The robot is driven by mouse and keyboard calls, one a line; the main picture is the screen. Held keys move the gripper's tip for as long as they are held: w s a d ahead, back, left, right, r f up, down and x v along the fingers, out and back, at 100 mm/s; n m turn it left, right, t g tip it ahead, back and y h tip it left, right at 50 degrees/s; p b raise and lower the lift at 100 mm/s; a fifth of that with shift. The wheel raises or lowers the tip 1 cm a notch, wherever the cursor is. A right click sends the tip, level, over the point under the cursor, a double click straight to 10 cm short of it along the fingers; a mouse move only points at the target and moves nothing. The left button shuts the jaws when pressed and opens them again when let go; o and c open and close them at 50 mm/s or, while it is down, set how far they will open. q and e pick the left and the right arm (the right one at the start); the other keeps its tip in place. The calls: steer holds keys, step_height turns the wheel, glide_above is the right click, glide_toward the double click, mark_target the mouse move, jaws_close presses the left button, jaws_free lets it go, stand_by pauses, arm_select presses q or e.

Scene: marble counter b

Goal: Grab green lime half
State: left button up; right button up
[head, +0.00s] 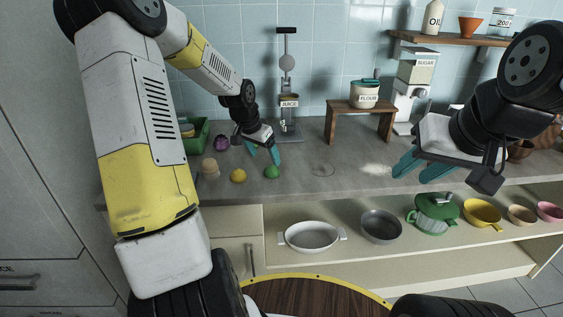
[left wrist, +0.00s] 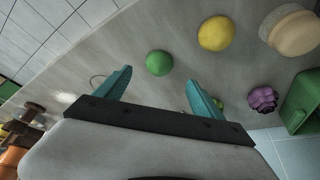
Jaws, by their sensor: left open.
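The green lime half (head: 272,171) lies on the grey counter near its front edge, right of a yellow lemon half. In the left wrist view the lime (left wrist: 160,63) shows its rounded green side, just beyond the gap between my fingertips. My left gripper (head: 264,154) is open and empty, over the counter just behind the lime; its two teal fingers (left wrist: 160,80) stand apart. I see no contact with the lime. My right gripper (head: 409,175) is open and empty, well to the right over the counter's front edge.
The lemon (head: 238,176), a pale round-topped item (head: 210,168) and a purple item (head: 222,143) lie left of the lime. A green bin (head: 199,139) stands behind them. The juice press (head: 288,102) and wooden stand (head: 361,111) are at the back.

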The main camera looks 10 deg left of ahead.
mark_target(270, 167)
arm_select(q)
steer(key=x, duration=0.7)
steer(key=shift+d+f, duration=0.15)
steer(key=c, duration=1.5)
